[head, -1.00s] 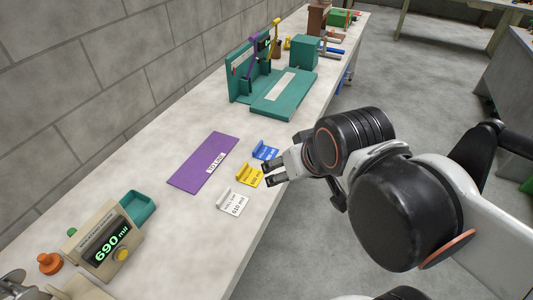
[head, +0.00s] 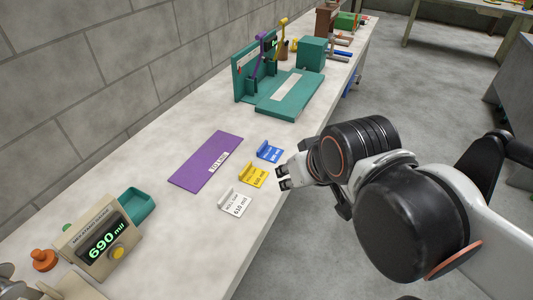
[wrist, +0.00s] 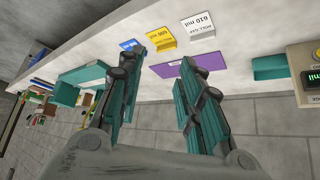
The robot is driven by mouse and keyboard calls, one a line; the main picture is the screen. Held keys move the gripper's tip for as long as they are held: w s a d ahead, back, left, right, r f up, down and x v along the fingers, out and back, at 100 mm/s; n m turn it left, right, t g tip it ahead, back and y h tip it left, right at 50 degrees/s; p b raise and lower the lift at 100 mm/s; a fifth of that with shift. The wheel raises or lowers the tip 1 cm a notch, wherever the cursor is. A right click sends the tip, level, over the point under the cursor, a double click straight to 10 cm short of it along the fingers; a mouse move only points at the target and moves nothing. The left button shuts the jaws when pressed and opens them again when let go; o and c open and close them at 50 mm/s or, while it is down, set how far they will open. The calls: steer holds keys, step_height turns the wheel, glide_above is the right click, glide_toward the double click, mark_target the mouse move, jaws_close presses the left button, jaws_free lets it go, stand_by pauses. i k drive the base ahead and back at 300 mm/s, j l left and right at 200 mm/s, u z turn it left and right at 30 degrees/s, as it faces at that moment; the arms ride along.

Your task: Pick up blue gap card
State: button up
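The blue gap card (head: 268,151) lies on the bench, the farthest of three cards in a row. In the wrist view the blue card (wrist: 129,45) shows partly, just beyond the tip of one finger. The yellow card (head: 252,175) and the white card (head: 234,202) lie nearer in the same row. My gripper (head: 283,177) is at the bench's right edge, to the right of the yellow card and apart from the cards. In the wrist view my gripper (wrist: 165,62) has its two teal fingers spread with nothing between them.
A purple mat (head: 207,162) lies left of the cards. A teal fixture with a flat plate (head: 290,95) stands beyond them. A gauge reading 690 mil (head: 103,241) and a teal bin (head: 137,206) are at the near left. A wall borders the bench on the left.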

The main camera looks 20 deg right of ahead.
mark_target(266, 152)
steer(key=i+l+u, duration=0.2)
steer(key=l, duration=0.45)
steer(key=i+l+u, duration=0.2)
steer(key=l, duration=0.45)
steer(key=i+l+u, duration=0.2)
steer(key=l, duration=0.55)
steer(key=i+l+u, duration=0.2)
steer(key=l, duration=0.5)
steer(key=l+u, duration=0.2)
steer(key=l, duration=0.55)
